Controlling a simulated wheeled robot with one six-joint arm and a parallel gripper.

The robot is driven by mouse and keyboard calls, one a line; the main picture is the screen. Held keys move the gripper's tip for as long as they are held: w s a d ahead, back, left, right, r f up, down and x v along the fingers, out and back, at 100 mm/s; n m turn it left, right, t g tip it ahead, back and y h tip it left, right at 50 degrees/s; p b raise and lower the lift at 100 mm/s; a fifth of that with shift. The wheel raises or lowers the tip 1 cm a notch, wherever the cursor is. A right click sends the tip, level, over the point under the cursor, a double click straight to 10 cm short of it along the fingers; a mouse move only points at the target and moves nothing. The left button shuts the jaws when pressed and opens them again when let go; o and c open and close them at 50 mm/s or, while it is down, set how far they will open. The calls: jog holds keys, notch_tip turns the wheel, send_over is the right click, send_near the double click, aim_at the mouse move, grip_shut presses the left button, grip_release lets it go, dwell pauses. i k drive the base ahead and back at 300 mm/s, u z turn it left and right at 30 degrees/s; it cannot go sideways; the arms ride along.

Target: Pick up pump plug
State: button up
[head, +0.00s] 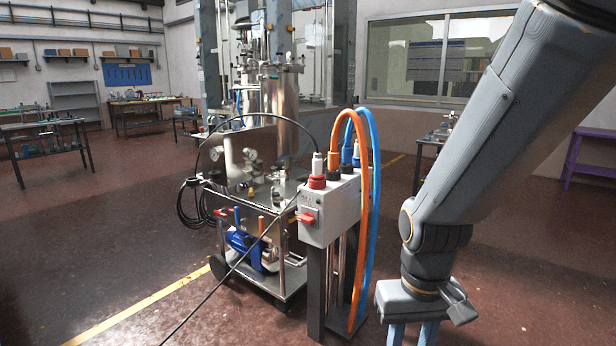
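A grey and white plug (317,165) stands upright at a red socket (317,182) on top of the grey power box (330,213). It may be the pump plug; no label shows it. A thin black cable arcs from near its top to the left. The blue pump (242,245) sits on the lower shelf of the wheeled cart (272,293). My gripper (412,339) is at the bottom edge, right of and nearer than the box, pointing down. Its two light-blue fingers are apart, with no object seen between them; their tips are cut off by the frame.
An orange hose (365,230) and a blue hose (376,190) arch from the box top down its right side, between the box and my arm. A red switch (306,218) is on the box front. A black cable crosses the floor at lower left.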

aim_at(317, 175)
jog(key=u, duration=0.65)
jog(key=i, duration=1.2)
jog(key=z, duration=0.05)
